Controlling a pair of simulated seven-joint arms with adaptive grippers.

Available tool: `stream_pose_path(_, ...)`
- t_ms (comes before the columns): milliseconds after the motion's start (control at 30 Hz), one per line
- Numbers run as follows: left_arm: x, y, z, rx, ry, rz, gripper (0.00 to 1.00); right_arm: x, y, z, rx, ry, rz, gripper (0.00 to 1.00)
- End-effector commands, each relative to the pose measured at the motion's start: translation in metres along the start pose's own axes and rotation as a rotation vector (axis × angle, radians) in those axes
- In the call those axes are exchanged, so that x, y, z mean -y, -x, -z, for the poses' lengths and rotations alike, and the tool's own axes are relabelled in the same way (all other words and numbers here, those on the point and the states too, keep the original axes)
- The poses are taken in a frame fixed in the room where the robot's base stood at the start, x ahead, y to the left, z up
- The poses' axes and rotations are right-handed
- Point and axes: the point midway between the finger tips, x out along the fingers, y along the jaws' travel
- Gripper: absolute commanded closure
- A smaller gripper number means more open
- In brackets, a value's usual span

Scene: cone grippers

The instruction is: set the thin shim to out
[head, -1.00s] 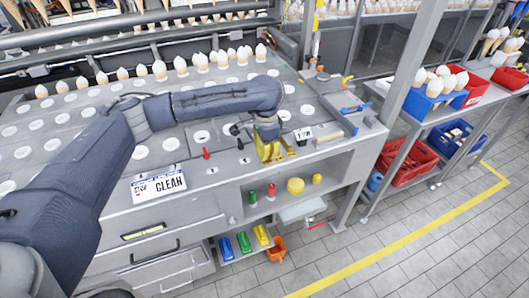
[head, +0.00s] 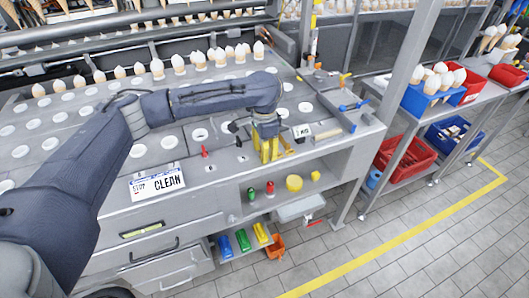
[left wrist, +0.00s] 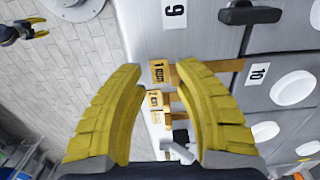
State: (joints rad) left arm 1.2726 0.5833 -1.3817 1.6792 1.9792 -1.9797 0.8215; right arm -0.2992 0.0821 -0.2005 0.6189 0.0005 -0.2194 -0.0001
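My left gripper (head: 269,150) points down over the front edge of the grey worktop, right of the middle. In the left wrist view its two yellow fingers (left wrist: 168,115) stand apart, with nothing clamped between them. The upper shim (left wrist: 205,68) has a label that seems to read 1 mm. The right finger partly covers both. My right gripper (left wrist: 40,27) shows small at the top left of the wrist view, its yellow fingers apart.
A CLEAN sign (head: 157,184) and a red knob (head: 204,151) sit left of the gripper. A grey lever (left wrist: 178,150) lies near the shims. A shelf below holds green, red and yellow pieces (head: 294,183).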

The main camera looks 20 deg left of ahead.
Motion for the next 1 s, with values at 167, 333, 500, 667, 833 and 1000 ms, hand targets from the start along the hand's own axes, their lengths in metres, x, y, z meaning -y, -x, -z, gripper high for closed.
stream_pose_path(167,0.001,0.024,0.0,-0.003,-0.001,0.005,0.68,0.001,0.0,0.0,0.0,0.0,0.001,0.56)
stream_pose_path(333,0.002,0.053,0.0,-0.004,0.0,0.006,0.68,0.002,0.0,0.0,0.0,-0.001,0.001,0.56)
stream_pose_path(500,0.001,0.079,0.0,-0.003,0.0,0.005,0.68,0.002,0.0,0.0,0.0,-0.001,0.002,0.56)
stream_pose_path(667,0.001,0.098,0.0,-0.003,0.0,0.004,0.68,0.002,0.0,0.0,0.0,-0.001,0.002,0.56)
stream_pose_path(833,0.001,0.111,0.0,-0.003,0.0,0.003,0.68,0.002,0.0,0.0,0.0,-0.001,0.002,0.56)
stream_pose_path(1000,0.0,0.115,0.0,-0.002,0.0,0.001,0.68,0.002,0.0,0.0,0.0,-0.001,0.002,0.56)
